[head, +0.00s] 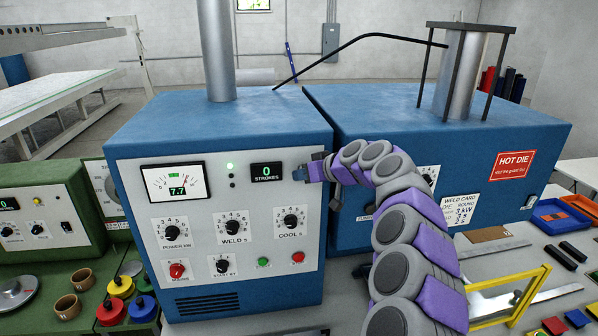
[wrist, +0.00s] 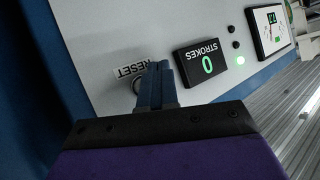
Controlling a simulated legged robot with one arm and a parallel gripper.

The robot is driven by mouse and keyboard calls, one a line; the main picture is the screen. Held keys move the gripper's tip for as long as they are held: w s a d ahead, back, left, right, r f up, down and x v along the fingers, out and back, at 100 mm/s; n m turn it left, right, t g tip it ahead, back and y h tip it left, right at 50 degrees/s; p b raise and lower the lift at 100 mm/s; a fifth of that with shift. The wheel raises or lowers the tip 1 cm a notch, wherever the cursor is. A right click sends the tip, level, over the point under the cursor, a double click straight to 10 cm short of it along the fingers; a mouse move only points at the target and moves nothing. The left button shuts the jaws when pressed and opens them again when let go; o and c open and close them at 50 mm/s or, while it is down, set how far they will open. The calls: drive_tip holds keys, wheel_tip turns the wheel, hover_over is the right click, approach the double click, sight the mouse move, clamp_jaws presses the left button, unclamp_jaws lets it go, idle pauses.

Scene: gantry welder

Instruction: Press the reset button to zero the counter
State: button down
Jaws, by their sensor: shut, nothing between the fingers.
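The strokes counter (head: 267,172) is a small black display on the pale front panel of the blue welder, and it reads a green 0. It also shows in the wrist view (wrist: 201,62), again reading 0. The reset button (wrist: 139,85) sits beside the counter under a RESET label (wrist: 132,69); only part of its round rim shows behind my fingers. My gripper (wrist: 160,80) is shut and empty, with its blue fingertips at the button. I cannot tell whether they touch it. In the head view my gripper (head: 322,168) is at the panel's right edge, hiding the button.
Knobs (head: 232,227) and a red button (head: 298,257) lie lower on the same panel. A blue hot-die cabinet (head: 470,150) stands to the right. A yellow frame (head: 515,295) and small parts lie on the bench at right. A green unit (head: 35,215) stands left.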

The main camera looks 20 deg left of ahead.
drive_tip(key=s+d+b, duration=0.5)
drive_tip(key=b, duration=0.1)
drive_tip(key=shift+s+d+r+b, duration=0.2)
drive_tip(key=shift+s+r+b, duration=0.1)
drive_tip(key=shift+b, duration=0.1)
idle(1.2)
drive_tip(key=shift+d, duration=0.2)
